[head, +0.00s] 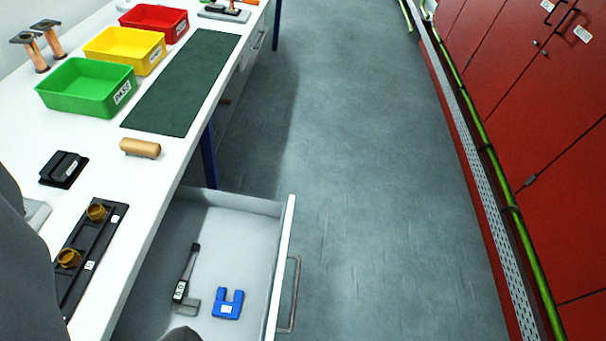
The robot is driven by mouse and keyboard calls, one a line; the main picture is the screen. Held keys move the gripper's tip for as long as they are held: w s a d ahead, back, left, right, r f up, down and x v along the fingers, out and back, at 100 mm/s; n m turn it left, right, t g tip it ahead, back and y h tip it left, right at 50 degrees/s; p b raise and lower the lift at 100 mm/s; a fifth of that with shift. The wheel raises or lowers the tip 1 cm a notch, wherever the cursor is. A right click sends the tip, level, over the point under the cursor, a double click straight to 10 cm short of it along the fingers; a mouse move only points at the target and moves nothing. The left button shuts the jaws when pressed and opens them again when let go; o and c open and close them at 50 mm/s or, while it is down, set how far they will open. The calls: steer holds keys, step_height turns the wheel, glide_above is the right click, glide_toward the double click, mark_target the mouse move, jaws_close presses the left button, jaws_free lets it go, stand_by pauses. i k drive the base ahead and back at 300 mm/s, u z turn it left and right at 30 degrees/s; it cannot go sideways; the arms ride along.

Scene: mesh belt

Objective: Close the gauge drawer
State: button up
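The gauge drawer (235,225) stands pulled out from under the white bench, at the lower middle of the head view. Its front panel (281,262) faces right and carries a grey bar handle (294,297). Inside lie a caliper-like gauge (187,275) with a dark beam and a small blue U-shaped gauge (228,303). The near end of the drawer is cut off by the bottom edge of the picture. Dark parts at the lower left and bottom edge look like my own arm. My gripper's fingers cannot be made out.
The white bench (190,160) runs along the left, bearing green (88,92), yellow (118,55) and red (160,22) bins, a dark green mat (185,85), a wooden cylinder (140,148) and a black rack (88,250). Clear grey floor (380,180) separates it from red cabinets (530,110).

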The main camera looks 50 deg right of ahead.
mark_target(237, 236)
steer(key=z, duration=0.05)
steer(key=k, duration=0.7)
steer(key=z, duration=0.55)
steer(key=k, duration=1.2)
steer(key=u, duration=0.7)
steer(key=i, duration=1.6)
steer(key=z, duration=0.55)
